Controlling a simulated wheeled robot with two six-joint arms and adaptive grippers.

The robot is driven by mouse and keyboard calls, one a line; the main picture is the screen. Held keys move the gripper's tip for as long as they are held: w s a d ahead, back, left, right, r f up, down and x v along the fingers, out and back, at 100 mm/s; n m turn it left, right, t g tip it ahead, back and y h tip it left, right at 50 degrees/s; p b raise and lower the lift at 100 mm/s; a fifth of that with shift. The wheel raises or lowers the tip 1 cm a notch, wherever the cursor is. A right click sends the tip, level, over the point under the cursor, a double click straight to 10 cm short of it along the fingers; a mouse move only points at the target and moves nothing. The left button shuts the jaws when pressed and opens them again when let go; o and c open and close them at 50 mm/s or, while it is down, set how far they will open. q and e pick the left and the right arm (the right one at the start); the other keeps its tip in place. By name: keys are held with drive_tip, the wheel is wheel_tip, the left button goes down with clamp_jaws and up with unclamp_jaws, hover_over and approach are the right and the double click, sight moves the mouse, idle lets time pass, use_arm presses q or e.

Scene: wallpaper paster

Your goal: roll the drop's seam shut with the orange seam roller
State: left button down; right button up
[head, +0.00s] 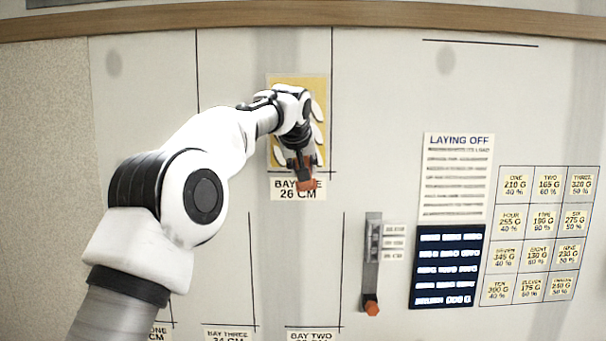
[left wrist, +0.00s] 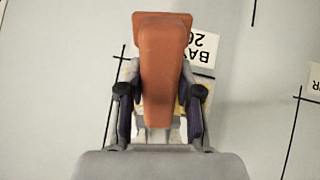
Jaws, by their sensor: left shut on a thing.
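The yellow drop (head: 274,95) with white leaf shapes hangs on the wall in the bay labelled 26 CM. My left arm covers much of it, and its seam cannot be made out. My left gripper (head: 301,163) is in front of the drop's lower part, shut on the orange seam roller (head: 306,184). In the left wrist view the roller (left wrist: 162,55) sits between the two fingers of the gripper (left wrist: 160,95), its broad orange end pointing away. Whether the roller touches the wall cannot be told. A little yellow of the drop (left wrist: 206,92) shows beside the fingers.
The 26 CM label (head: 299,195) is just below the drop. A grey strip (head: 372,255) with an orange end is on the wall to the right. A LAYING OFF notice (head: 458,178), a dark panel (head: 446,267) and a grid chart (head: 540,233) are farther right. A wooden rail (head: 450,20) runs above.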

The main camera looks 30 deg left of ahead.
use_arm(q)
drive_tip(key=shift+r, duration=0.85)
wheel_tip(320, 180, up, 4)
drive_tip(key=p, duration=0.5)
drive_tip(key=shift+a+r, duration=0.1)
drive_tip(key=shift+r, duration=0.05)
drive_tip(key=shift+w+f, duration=0.15)
drive_tip(key=shift+f, duration=1.9)
drive_tip(key=shift+f, duration=0.2)
drive_tip(key=shift+f, duration=1.9)
